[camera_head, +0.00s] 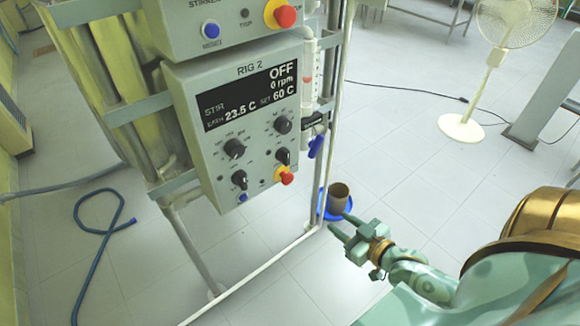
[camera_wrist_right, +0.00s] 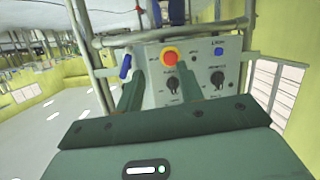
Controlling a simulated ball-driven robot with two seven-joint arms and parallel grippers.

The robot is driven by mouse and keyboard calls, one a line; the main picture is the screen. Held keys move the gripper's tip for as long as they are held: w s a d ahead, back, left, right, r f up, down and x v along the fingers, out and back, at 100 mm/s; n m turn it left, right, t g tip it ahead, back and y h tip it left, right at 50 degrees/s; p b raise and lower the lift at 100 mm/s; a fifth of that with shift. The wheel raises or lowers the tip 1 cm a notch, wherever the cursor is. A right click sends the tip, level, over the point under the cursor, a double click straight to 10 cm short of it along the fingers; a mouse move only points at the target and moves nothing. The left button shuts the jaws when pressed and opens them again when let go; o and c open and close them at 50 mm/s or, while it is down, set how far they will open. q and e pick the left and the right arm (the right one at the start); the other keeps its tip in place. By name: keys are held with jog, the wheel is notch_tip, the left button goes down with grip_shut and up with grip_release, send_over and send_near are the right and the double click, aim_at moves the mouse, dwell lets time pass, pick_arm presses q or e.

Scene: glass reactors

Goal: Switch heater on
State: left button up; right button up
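The RIG 2 control box (camera_head: 200,85) hangs on a metal frame. Its display (camera_head: 250,95) reads OFF, 0 rpm, bath 23.5 C, set 60 C. Below are several black knobs (camera_head: 235,149), a red button on a yellow ring (camera_head: 286,178) and a small blue button (camera_head: 243,198). Their labels are too small to read, so I cannot tell which is the heater's. My right gripper (camera_head: 338,221) is open and empty, below and right of the box, apart from it. In the right wrist view the panel (camera_wrist_right: 192,96) appears upside down beyond the parted fingers. My left gripper is out of view.
Another box (camera_head: 220,25) with blue and red buttons sits above. A glass column and a blue-handled valve (camera_head: 316,146) run along the box's right side. A brown pot in a blue dish (camera_head: 322,205) stands on the floor. A blue hose (camera_head: 98,250) lies left; a fan (camera_head: 492,60) stands back right.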

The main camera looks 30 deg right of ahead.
notch_tip(320, 180, up, 9)
jog(key=w+a+t, duration=0.2)
jog(key=t, duration=0.1)
jog(key=b, duration=0.3)
send_near(289, 158)
jog(key=shift+m, duration=0.4)
jog(key=w, duration=0.8)
jog(key=shift+w+a, duration=0.2)
jog(key=shift+w, duration=0.1)
grip_shut()
